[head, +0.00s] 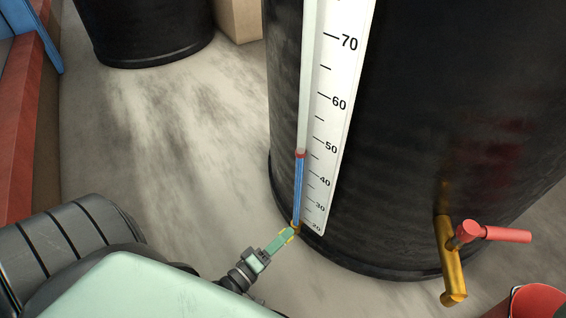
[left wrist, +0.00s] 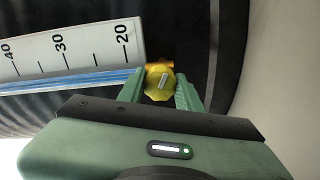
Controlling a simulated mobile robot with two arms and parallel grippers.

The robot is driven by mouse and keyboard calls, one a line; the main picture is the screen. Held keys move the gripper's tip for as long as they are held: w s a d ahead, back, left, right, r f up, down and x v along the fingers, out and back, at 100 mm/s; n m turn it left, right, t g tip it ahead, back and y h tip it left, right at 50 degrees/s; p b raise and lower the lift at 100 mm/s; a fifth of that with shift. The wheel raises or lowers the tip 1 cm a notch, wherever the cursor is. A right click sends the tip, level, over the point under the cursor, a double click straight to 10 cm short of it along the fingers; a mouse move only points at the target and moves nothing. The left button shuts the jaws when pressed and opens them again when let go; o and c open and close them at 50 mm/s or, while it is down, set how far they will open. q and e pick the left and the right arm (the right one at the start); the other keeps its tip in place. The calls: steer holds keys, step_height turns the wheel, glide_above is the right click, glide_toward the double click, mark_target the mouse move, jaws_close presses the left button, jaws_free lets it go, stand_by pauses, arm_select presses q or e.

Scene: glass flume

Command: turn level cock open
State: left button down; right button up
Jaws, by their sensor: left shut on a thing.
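The level cock (head: 296,228) is a small yellow fitting at the foot of the sight tube (head: 304,95), low on the large black tank (head: 430,110). In the left wrist view its round yellow knob (left wrist: 159,82) carries a pale bar mark and sits between my green fingers. My left gripper (head: 287,237) is shut on this knob; it also shows in the left wrist view (left wrist: 160,92). Blue fills the lower tube up to a red mark (head: 300,153) a little under 50 on the white scale (head: 338,100). My right gripper is out of view.
A brass tap (head: 451,262) with a red handle (head: 500,234) juts from the tank at the right. A red bucket (head: 538,302) stands at the lower right corner. Another black drum (head: 150,35) stands at the back left. The concrete floor (head: 170,150) between is clear.

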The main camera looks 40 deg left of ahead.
arm_select(q)
steer(key=shift+s+f+n, duration=0.1)
steer(key=shift+n, duration=1)
steer(key=c, duration=1)
jaws_free()
steer(key=shift+o, duration=0.2)
